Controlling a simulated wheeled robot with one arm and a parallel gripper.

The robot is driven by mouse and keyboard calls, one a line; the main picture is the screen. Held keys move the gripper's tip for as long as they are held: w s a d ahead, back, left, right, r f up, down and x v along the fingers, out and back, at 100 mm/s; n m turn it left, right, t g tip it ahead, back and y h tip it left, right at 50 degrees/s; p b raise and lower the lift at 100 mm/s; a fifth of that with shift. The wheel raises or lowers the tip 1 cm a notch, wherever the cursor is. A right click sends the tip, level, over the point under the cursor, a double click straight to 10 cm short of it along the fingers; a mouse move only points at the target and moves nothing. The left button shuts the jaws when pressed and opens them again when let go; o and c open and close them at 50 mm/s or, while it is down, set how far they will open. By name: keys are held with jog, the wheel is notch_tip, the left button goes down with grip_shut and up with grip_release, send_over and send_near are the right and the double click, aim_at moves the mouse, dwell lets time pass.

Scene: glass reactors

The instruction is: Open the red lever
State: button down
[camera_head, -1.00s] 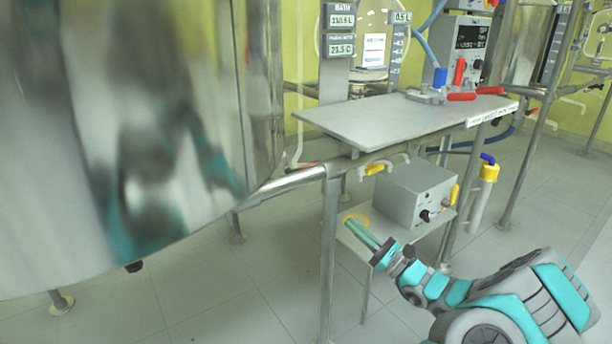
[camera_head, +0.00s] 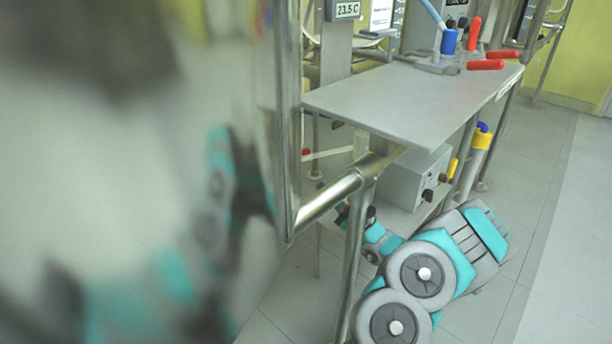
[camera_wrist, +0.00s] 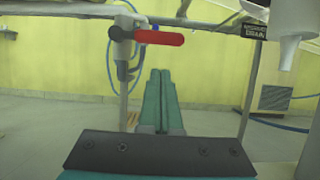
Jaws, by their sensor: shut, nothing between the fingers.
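In the wrist view, a red lever (camera_wrist: 158,38) lies level on a valve fixed to a thin vertical pipe (camera_wrist: 123,85). My gripper (camera_wrist: 160,73) is shut and empty, its two teal fingers side by side. The fingertips appear below the lever in the picture, with no visible contact. In the head view, my fingers are hidden behind the steel frame. Several red handles show above the bench there, one upright (camera_head: 474,33) and one level (camera_head: 485,65). I cannot tell whether the wrist view's lever is one of these.
A shiny steel vessel (camera_head: 110,180) fills the head view's left side, very close. A steel frame post (camera_head: 356,245) stands before my arm. A grey bench top (camera_head: 410,100) lies above a grey box (camera_head: 412,182). Open floor (camera_head: 535,190) is at the right.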

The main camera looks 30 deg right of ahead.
jog(key=x, duration=0.9)
jog(key=shift+r, duration=0.15)
jog(key=shift+w+d+r+n, duration=0.1)
jog(key=shift+r+n, duration=0.1)
jog(key=shift+n, duration=0.3)
